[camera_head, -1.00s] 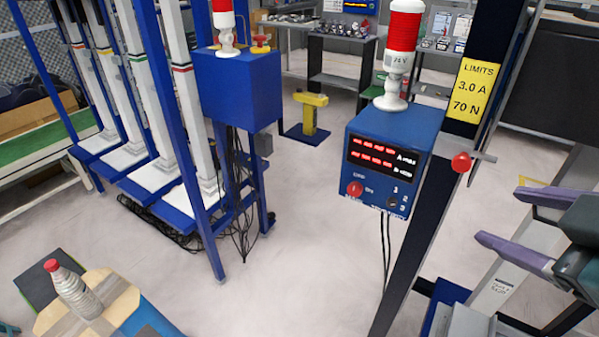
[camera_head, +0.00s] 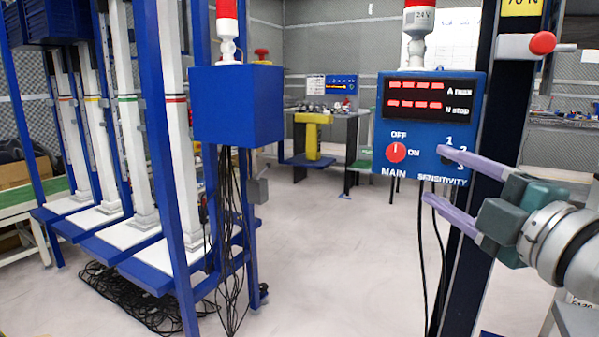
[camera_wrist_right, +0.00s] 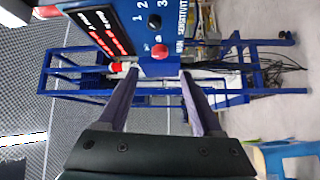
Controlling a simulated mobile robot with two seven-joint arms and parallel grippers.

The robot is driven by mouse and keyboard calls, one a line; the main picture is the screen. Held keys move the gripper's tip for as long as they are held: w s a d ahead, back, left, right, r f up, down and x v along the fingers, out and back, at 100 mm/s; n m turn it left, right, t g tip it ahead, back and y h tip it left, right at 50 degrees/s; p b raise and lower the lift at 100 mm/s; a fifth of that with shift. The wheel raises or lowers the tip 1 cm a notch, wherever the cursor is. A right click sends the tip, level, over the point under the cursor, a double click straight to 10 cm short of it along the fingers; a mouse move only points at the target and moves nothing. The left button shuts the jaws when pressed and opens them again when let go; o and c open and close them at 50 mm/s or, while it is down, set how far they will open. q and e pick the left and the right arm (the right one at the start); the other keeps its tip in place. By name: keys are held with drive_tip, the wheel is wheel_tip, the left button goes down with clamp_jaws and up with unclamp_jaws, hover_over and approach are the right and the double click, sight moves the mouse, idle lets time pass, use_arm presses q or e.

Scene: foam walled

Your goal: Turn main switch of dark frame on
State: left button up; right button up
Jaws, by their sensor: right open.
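The dark frame (camera_head: 497,150) is a black post at the right in the head view. It carries a blue control box (camera_head: 430,128) with lit red displays. The main switch (camera_head: 396,152) is a round red knob with a white mark pointing up toward OFF; ON is printed to its right. The knob also shows in the right wrist view (camera_wrist_right: 159,50), just beyond the fingertips and between them. My right gripper (camera_head: 433,174) is open and empty, its purple fingers pointing left near the box's lower right. It covers part of the sensitivity dial. My left gripper is out of view.
A red-tipped lever (camera_head: 541,43) sticks out of the post above the box. Black cables (camera_head: 432,250) hang below it. A blue frame with another blue box (camera_head: 237,105) stands at the left. The floor (camera_head: 330,250) between is clear.

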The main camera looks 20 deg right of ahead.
sight(398, 153)
drive_tip(key=w, duration=0.3)
drive_tip(key=w+b, duration=0.1)
drive_tip(key=w, duration=0.5)
drive_tip(key=shift+d+r, duration=0.4)
clamp_jaws()
